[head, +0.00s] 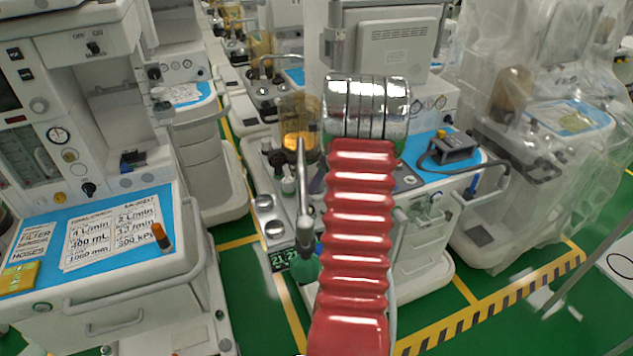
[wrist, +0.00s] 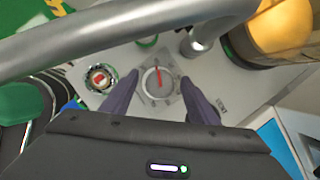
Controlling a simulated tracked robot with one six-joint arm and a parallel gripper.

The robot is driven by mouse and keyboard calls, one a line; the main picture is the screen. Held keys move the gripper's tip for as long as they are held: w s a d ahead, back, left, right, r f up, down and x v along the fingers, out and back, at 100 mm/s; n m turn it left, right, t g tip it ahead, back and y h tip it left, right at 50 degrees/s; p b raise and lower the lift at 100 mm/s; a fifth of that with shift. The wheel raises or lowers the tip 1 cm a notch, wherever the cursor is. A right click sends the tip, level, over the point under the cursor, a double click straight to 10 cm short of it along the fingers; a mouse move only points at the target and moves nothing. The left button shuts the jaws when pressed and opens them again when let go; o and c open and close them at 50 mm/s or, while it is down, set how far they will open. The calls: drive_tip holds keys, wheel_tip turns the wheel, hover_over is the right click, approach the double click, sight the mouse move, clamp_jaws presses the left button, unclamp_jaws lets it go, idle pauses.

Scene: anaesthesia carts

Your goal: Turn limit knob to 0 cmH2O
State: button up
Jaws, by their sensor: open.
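In the wrist view, a round grey knob or dial with a red pointer (wrist: 158,83) sits on a pale panel; it appears to be the limit knob. Its red line points up and slightly left in the picture, and I cannot read any scale. My gripper (wrist: 159,79) is open, with one dark finger on each side of the dial. There is a visible gap on both sides. I cannot tell how far the fingertips are above the panel. In the head view, my red arm covers much of the middle cart, and the knob is hidden.
A thick metal tube (wrist: 130,38) crosses the upper wrist view, close to the camera. A round fitting with a red and white centre (wrist: 100,78) lies left of the fingers. An amber canister (head: 298,125) stands on the middle cart. Another cart (head: 95,180) stands at left.

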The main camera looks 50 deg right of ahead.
drive_tip(key=shift+w+f, duration=0.2)
drive_tip(key=shift+f, duration=0.35)
drive_tip(key=shift+c, duration=0.5)
drive_tip(key=c, duration=0.9)
